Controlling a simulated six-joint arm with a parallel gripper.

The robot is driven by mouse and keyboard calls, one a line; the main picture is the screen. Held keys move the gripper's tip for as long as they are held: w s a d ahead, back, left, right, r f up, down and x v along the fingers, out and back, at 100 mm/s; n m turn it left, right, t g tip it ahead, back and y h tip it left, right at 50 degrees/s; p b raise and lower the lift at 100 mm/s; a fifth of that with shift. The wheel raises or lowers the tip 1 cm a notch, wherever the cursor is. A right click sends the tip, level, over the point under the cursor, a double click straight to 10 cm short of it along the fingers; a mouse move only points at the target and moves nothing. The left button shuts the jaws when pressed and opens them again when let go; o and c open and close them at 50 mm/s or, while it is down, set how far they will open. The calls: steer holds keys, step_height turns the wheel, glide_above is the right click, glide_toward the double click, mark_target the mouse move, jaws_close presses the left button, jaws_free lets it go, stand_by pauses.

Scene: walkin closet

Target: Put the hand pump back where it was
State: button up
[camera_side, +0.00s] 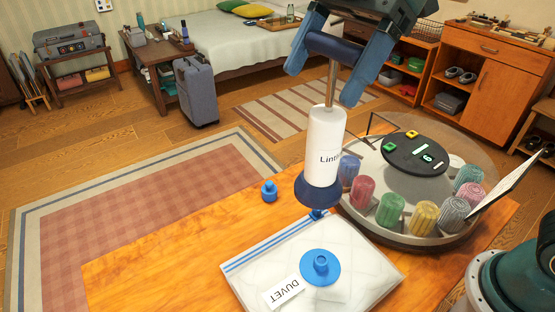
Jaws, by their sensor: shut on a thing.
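The hand pump (323,140) has a white barrel with a label reading "Lin…", a steel rod, a navy crossbar handle and a flared navy foot. My gripper (325,82) is shut on the handle, its fingers on either side of the rod. The pump is upright, behind the duvet bag (240,263) in the picture; I cannot tell whether its foot touches the table. The clear bag lies flat with a "DUVET" label and a round blue valve (320,267). A small blue cap (269,191) stands on the table, left of the pump. A blue piece (318,213) shows below the foot.
A round tray (408,239) with several coloured rolls and a dark display disc (415,155) stands close to the pump's right. A thin white panel (508,180) leans at its right edge. The wooden table (150,270) is bare at left.

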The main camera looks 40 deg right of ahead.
steer(key=w+a+f, duration=0.3)
steer(key=w+f, duration=0.6)
steer(key=w, duration=0.3)
steer(key=w+a+f, duration=0.3)
steer(key=w+f, duration=0.6)
steer(key=w, duration=0.2)
step_height(320, 180, down, 8)
steer(key=shift+f, duration=0.15)
steer(key=shift+w+f, duration=0.1)
steer(key=shift+f, duration=0.1)
steer(key=o, duration=1.9)
steer(key=shift+d, duration=0.1)
